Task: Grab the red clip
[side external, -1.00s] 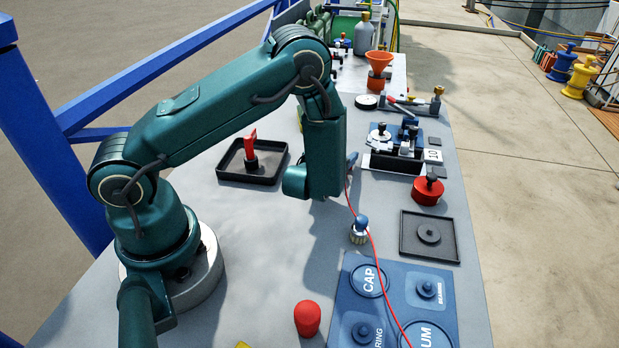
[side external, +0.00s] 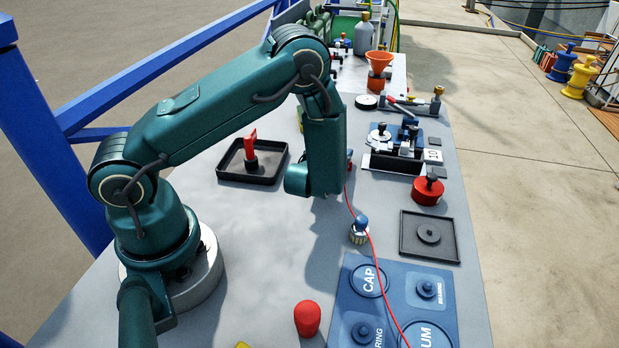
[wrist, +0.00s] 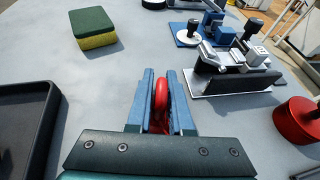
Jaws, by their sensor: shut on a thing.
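In the wrist view, the blue fingers of my gripper (wrist: 160,76) are closed on a rounded red piece, the red clip (wrist: 161,98). The clip stands upright between them, and its lower part is hidden by the fingers and the gripper body. In the side external view, my wrist hides most of the gripper. A small bit of red (side external: 349,163) shows just right of the wrist there.
A green and yellow sponge (wrist: 92,35) lies ahead left. A black tray (side external: 232,177) with a red-handled part stands left of my wrist. The black-and-blue fixture (side external: 395,160) and a red round pot (side external: 428,191) stand to the right. A thin red line (side external: 376,252) crosses the bench.

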